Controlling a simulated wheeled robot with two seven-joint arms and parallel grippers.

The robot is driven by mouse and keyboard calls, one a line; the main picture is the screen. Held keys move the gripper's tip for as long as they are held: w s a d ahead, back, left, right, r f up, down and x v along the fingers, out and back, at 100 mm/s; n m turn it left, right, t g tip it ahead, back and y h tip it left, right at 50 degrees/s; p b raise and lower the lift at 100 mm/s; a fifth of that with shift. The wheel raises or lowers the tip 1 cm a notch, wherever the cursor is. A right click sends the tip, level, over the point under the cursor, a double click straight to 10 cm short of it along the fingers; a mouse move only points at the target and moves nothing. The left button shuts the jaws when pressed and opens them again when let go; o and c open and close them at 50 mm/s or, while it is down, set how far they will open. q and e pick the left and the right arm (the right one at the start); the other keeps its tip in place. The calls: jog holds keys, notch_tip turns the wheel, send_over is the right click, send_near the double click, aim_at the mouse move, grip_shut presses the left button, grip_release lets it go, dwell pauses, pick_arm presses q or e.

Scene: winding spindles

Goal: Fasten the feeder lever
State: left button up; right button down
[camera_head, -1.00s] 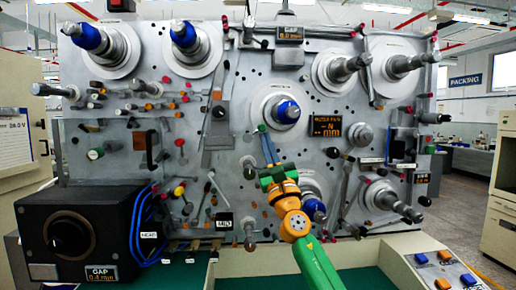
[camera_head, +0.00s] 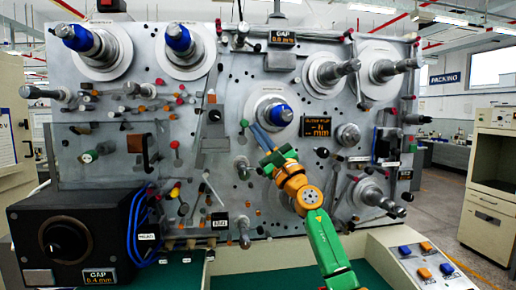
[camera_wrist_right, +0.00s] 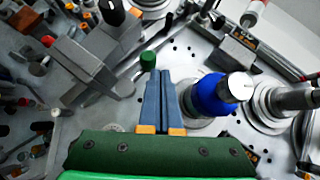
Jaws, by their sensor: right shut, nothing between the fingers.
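My right gripper (camera_head: 253,128) is shut and empty in front of the upright grey panel (camera_head: 105,150). Its blue fingers point up and left, beside the blue-capped central spindle (camera_head: 281,114). In the right wrist view, the shut fingers (camera_wrist_right: 160,82) point at the panel. A green knob (camera_wrist_right: 148,60) on a thin lever shows just beyond and left of the fingertips. I cannot tell whether they touch it. A lever with a dark knob (camera_head: 215,115) stands further left on the panel. No label shows which one is the feeder lever. My left gripper is out of view.
The blue-capped spindle (camera_wrist_right: 211,95) is close on the right of the fingers in the wrist view. A black gap box (camera_head: 68,240) with blue cables stands at lower left. A button console (camera_head: 425,262) is at lower right. Several pegs and spindles crowd the panel.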

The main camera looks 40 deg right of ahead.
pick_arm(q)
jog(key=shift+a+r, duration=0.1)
pick_arm(e)
jog(key=shift+a+r, duration=0.15)
jog(key=shift+r, duration=0.1)
dwell(0.6)
